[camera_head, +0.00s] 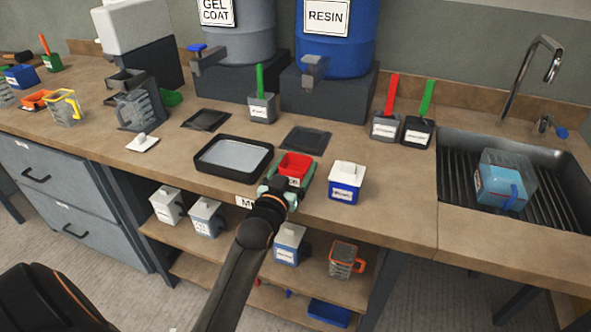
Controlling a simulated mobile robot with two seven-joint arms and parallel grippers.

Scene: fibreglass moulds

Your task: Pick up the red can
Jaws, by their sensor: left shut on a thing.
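I cannot tell whether the can is clear of the bench. My right gripper is not in view.
A black tray (234,174) is close on the left and a white-and-blue container (345,182) close on the right. A dark flat pad (306,139) lies behind. Big grey (240,38) and blue (345,50) drums stand at the back. A sink (550,205) is at right.

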